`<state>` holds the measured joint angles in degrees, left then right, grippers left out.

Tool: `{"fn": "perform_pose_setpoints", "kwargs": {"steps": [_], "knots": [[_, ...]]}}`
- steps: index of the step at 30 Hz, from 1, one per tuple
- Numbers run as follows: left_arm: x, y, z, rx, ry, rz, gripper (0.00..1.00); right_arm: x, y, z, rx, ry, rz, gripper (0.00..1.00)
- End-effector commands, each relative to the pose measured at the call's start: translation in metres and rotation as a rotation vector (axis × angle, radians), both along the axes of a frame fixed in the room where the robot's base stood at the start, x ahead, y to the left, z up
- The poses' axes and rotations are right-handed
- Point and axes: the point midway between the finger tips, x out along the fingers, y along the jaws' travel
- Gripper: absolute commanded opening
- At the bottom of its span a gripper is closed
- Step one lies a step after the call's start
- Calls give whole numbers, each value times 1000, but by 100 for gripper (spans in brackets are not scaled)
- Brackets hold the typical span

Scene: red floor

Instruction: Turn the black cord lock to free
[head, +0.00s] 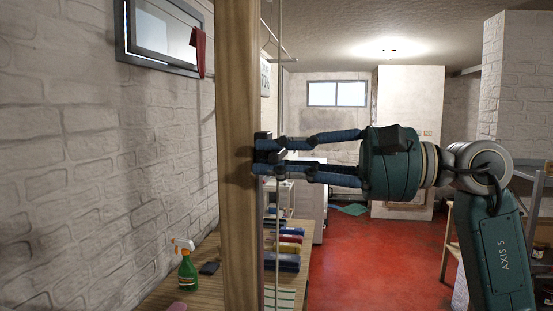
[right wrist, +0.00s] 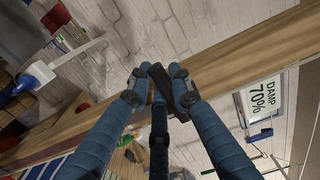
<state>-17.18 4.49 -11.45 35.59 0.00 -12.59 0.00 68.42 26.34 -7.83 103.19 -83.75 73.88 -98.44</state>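The black cord lock (right wrist: 161,82) is a small dark bar on the face of a wooden post (head: 238,80). In the head view the cord lock (head: 263,136) shows only in part at the post's right side, among my dark fingertips. My right gripper (head: 268,154) reaches in from the right, its fingers level and closed in on the lock. In the right wrist view my right gripper (right wrist: 161,90) has a blue finger on each side of the lock and a third below it. Whether the lock is turned is hard to tell. My left gripper is out of view.
Thin vertical cords (head: 278,215) hang just right of the post. A "DAMP 70%" sign (right wrist: 263,98) shows beside the post. Red floor (head: 375,265) lies open behind.

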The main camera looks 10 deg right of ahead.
Motion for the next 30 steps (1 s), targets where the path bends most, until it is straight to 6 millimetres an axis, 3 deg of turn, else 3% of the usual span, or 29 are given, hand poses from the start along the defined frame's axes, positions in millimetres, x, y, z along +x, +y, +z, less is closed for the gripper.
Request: {"fn": "perform_pose_setpoints", "kwargs": {"steps": [13,30], "knots": [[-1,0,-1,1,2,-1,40,1,-1,2,13,47,-3,0],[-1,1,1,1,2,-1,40,4,-2,25,135,419,-4,0]]}}
